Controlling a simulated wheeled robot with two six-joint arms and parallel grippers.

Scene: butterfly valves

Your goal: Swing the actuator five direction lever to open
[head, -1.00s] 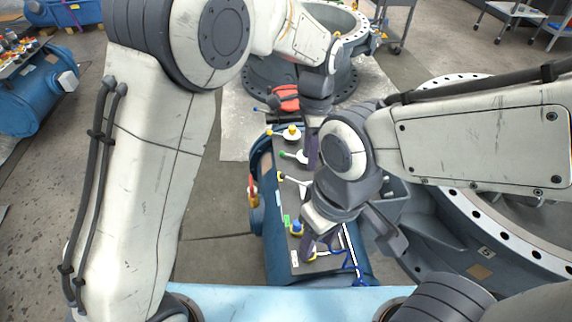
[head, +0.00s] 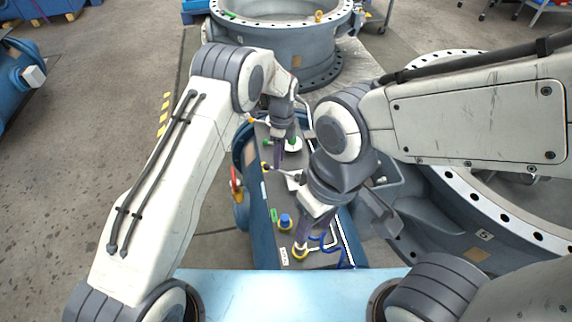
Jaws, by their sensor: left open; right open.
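The actuator is a blue cylinder with a dark top panel (head: 263,200), in the middle of the head view. Along the panel are a yellow-tipped lever (head: 252,121), a green-tipped lever (head: 266,142) and another yellow-tipped lever (head: 267,169). I cannot tell which is the direction lever; labels are unreadable. My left gripper (head: 287,156) is open over the panel, close to the green-tipped lever; contact cannot be told. My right gripper (head: 345,240) is open over the near end, one finger by a yellow-ringed knob (head: 300,254). My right wrist hides part of the panel.
A blue knob (head: 285,221) and blue tubing (head: 326,245) are near the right gripper. A red handle (head: 236,186) sticks out on the actuator's left side. A large valve flange marked 5 (head: 466,196) stands at right, another valve body (head: 282,50) behind.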

